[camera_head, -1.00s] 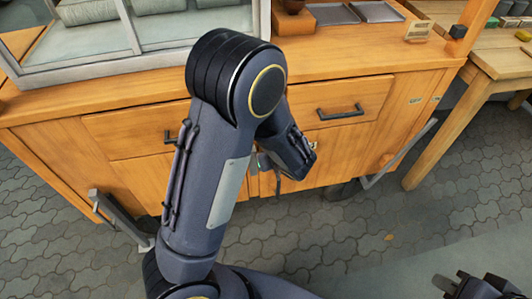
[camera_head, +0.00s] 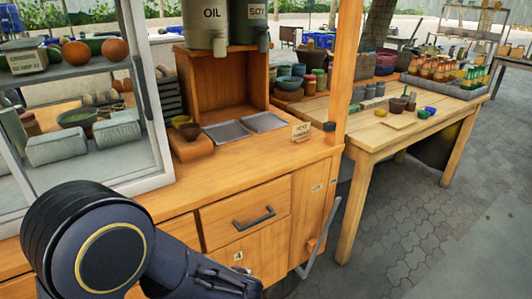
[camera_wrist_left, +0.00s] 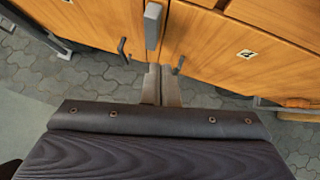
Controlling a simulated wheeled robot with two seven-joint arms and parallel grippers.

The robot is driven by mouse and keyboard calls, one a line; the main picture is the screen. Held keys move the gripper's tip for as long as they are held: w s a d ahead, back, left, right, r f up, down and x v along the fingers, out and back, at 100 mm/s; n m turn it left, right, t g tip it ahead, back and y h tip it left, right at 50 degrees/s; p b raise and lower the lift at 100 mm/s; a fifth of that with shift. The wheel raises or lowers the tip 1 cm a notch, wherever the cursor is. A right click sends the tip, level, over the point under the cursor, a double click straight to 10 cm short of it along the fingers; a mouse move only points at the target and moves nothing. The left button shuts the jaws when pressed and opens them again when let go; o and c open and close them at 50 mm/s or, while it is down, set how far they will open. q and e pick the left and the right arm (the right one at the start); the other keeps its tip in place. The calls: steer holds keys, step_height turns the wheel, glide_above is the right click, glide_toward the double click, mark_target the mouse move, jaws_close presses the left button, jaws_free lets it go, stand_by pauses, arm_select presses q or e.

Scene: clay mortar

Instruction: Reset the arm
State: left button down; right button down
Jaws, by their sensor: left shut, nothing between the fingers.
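My left arm (camera_head: 150,255) comes in from the lower left of the head view, its dark elbow in front of the wooden cart. Its gripper is out of sight there. In the left wrist view, my left gripper (camera_wrist_left: 161,72) is shut and empty, its two fingers together in front of the cart's wooden doors (camera_wrist_left: 235,50). I cannot tell how far the fingertips are from the doors. My right gripper is not in view.
The wooden cart (camera_head: 255,165) has a glass case (camera_head: 95,150) on the left and a drawer handle (camera_head: 254,218) on its front. A wooden table (camera_head: 375,137) with bowls and bottles stands to the right. Paved floor (camera_head: 415,205) lies open at the lower right.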

arm_select(q)
steer(key=s+a+r+n+g+h, duration=0.2)
steer(key=s+a+r+n+h, duration=0.15)
steer(key=s+n, duration=0.5)
steer(key=s+a+r+n+g+h, duration=0.15)
steer(key=s+r+n+h, duration=0.3)
steer(key=n, duration=0.65)
steer(key=s+d+r+n+t+h+p, duration=0.1)
steer(key=r+n+p, duration=0.3)
steer(key=r+p, duration=0.6)
steer(key=s+d+r+n+t+h+p, duration=0.1)
steer(key=s+r+n+t+p, duration=0.1)
steer(key=r+p, duration=0.8)
step_height(320, 180, up, 5)
steer(key=shift+s+d+f+n+h+p, duration=0.25)
steer(key=shift+s+n, duration=0.2)
steer(key=shift+n, duration=0.4)
steer(key=shift+t, duration=0.25)
